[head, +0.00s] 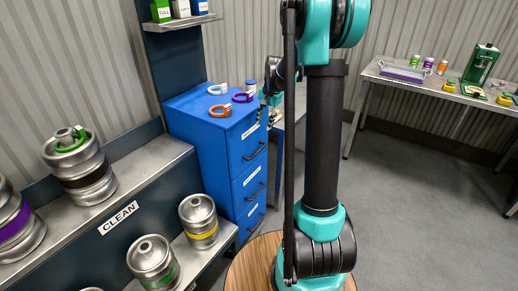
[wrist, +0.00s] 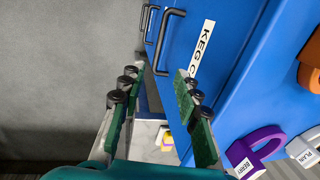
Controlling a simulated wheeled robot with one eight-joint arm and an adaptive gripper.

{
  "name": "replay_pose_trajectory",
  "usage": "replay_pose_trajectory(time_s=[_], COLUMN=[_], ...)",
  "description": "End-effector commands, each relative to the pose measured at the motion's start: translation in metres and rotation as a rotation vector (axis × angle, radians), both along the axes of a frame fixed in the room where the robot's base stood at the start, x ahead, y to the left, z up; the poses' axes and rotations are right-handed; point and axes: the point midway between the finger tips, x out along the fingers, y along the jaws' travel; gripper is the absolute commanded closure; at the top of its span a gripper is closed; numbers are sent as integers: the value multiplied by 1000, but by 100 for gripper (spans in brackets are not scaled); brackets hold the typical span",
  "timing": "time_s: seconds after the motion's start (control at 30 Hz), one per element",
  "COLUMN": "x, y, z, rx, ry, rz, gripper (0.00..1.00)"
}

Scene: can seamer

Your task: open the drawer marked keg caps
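The blue cabinet (head: 200,137) has a stack of drawers, all looking shut. In the wrist view, the top drawer (wrist: 225,20) carries a white label (wrist: 202,46) reading "KEG C", the rest hidden by a finger. Its dark bar handle (wrist: 164,40) lies beyond my fingertips; in the head view this handle (head: 255,152) is below the label. My gripper (head: 266,115) is in front of the cabinet's upper right edge, above the handle. In the wrist view my gripper (wrist: 156,82) has its fingers apart with nothing between them, not touching the handle.
Orange, purple and white collars (head: 219,111) lie on the cabinet top. A shelf with kegs (head: 80,168) stands at left.

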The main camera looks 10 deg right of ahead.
Motion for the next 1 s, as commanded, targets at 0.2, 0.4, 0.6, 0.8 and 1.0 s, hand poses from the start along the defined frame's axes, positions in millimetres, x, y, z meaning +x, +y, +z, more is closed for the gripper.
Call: replay_pose_trajectory(time_s=[0.2, 0.4, 0.6, 0.8, 1.0], x=[6, 11, 16, 18, 19], y=[6, 11, 17, 20, 20], z=[-43, -82, -119, -141, -149], rx=[-1, -1, 0, 0, 0], ry=[-1, -1, -2, -2, -2], rz=[1, 1, 2, 2, 2], gripper=[68, 68, 68, 68, 68])
